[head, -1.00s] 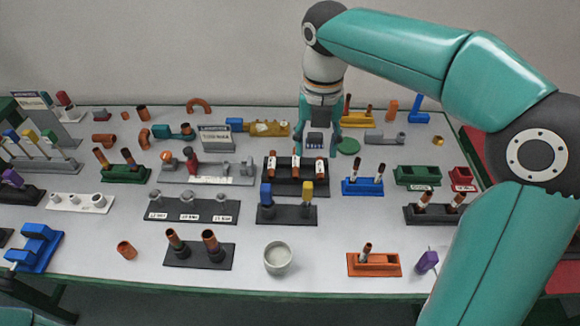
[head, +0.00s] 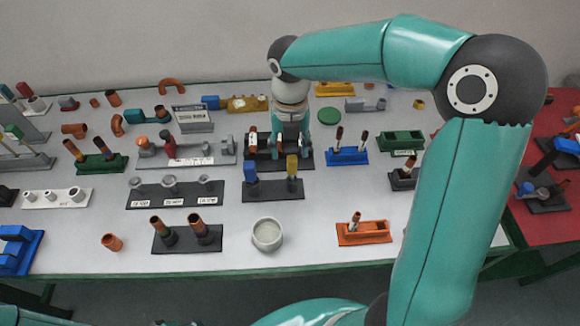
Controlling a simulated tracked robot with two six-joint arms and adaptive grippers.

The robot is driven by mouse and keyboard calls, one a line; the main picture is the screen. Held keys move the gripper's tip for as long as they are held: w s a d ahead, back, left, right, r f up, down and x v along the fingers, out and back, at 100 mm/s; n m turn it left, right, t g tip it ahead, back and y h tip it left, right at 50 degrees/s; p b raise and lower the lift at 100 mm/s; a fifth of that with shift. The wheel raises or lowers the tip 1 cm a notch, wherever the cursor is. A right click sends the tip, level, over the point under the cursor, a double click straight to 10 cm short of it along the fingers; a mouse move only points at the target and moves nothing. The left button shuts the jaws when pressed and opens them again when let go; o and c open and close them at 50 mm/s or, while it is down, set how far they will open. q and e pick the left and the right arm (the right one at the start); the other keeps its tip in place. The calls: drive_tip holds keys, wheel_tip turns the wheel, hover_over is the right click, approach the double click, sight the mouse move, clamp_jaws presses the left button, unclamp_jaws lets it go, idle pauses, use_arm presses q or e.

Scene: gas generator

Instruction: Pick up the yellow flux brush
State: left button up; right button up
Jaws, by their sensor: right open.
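The yellow flux brush (head: 292,166) stands upright in a dark holder (head: 273,190) near the middle of the table. A blue-handled one (head: 251,171) stands to its left in the same holder. My right gripper (head: 291,150) is open and points down, just behind and above the yellow handle in the picture. I cannot tell whether a finger touches it. The gripper hides part of the dark rack behind. My left gripper is not in view.
A dark rack with copper-coloured pieces (head: 250,146) stands right behind the holder. A blue stand (head: 346,157) is to the right, a white bowl (head: 267,234) in front. Bare table lies between the bowl and the orange tray (head: 364,240).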

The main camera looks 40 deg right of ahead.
sight(291, 157)
wheel_tip(291, 157, down, 5)
drive_tip(key=shift+s+d+f, duration=0.1)
drive_tip(key=shift+d, duration=0.05)
clamp_jaws()
idle(0.4)
